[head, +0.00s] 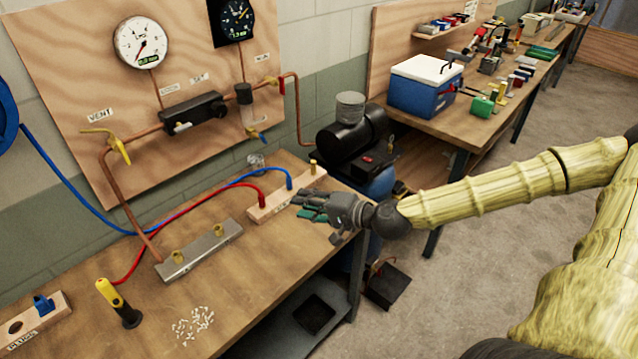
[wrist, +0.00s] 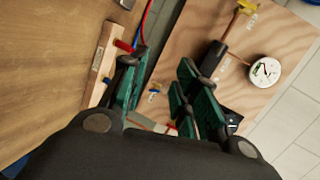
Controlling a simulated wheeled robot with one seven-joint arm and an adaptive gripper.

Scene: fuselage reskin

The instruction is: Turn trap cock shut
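The trap cock (head: 257,136) appears to be the small blue-handled valve under the clear trap bowl (head: 247,112), at the lower right of the plywood panel. What looks like its blue handle (wrist: 154,90) shows small in the wrist view, between my fingers but well beyond them. The handle's exact angle is too small to read. My gripper (head: 312,206) is open and empty, with green finger pads. It is above the bench's right end, to the right of and nearer than the cock, not touching it. In the wrist view, my gripper (wrist: 160,95) shows a wide gap between its fingers.
A wooden block (head: 275,203) with red and blue hoses lies just left of my gripper. The panel (head: 70,60) also carries a yellow vent valve (head: 120,147) and gauges. A black compressor (head: 352,135) stands right of the panel. A metal manifold (head: 200,250) lies on the bench.

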